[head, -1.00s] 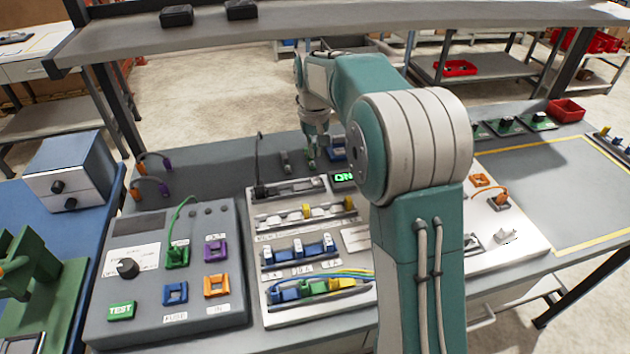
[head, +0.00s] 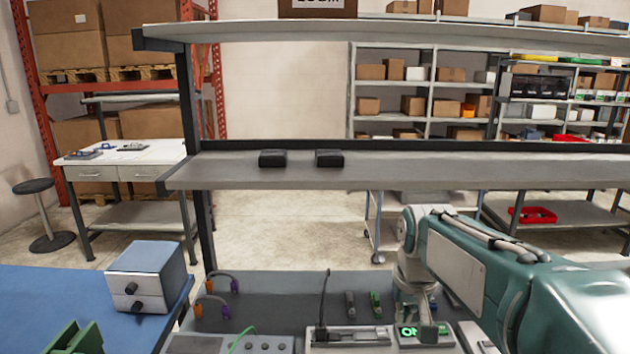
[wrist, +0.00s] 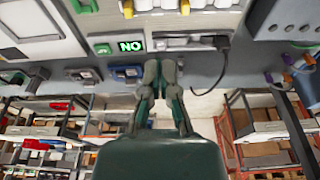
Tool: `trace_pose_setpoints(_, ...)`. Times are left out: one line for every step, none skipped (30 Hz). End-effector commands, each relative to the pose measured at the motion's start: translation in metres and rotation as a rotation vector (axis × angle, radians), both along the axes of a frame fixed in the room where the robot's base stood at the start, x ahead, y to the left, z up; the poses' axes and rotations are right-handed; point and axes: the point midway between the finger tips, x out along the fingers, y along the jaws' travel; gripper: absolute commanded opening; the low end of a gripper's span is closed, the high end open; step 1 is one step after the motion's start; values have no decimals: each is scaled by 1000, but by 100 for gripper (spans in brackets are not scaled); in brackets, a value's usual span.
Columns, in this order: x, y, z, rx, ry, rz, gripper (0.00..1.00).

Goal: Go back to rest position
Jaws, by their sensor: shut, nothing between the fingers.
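My gripper (wrist: 160,70) shows in the wrist view with its two fingers closed together and nothing between them. It points toward the bench panel, beside the lit green ON sign (wrist: 131,46), which appears upside down there. In the head view my arm reaches in from the right, its wrist over the back of the bench. The fingers cannot be made out clearly there. The ON sign (head: 409,330) shows just below the wrist. A black plug with a cable (wrist: 221,43) sits in the panel to the sign's right in the wrist view.
A grey shelf (head: 240,176) with two black boxes crosses above the bench. A blue-grey box with knobs (head: 148,277) stands at left. Orange and purple cable ends (head: 216,290) lie at the bench's back left. Open floor (head: 275,235) lies beyond the bench.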

Motion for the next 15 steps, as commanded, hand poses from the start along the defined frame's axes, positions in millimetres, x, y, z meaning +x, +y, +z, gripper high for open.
trace_pose_setpoints(-16,0,5,0,-23,0,0)
trace_pose_setpoints(-25,0,7,0,-35,0,0)
trace_pose_setpoints(-36,0,9,0,-51,0,0)
trace_pose_setpoints(-44,0,10,0,-63,0,0)
trace_pose_setpoints(-53,0,10,0,-74,0,0)
trace_pose_setpoints(-64,0,11,0,-91,0,0)
trace_pose_setpoints(-72,0,11,0,-103,0,0)
trace_pose_setpoints(-81,0,11,0,-114,0,0)
trace_pose_setpoints(-92,0,10,0,-130,0,0)
trace_pose_setpoints(-100,0,9,0,-143,0,0)
trace_pose_setpoints(-108,0,8,0,-155,0,0)
trace_pose_setpoints(-118,0,6,0,-171,0,0)
trace_pose_setpoints(-126,0,4,0,-184,0,0)
trace_pose_setpoints(-134,0,2,0,-195,0,0)
trace_pose_setpoints(-144,0,-2,0,-210,0,0)
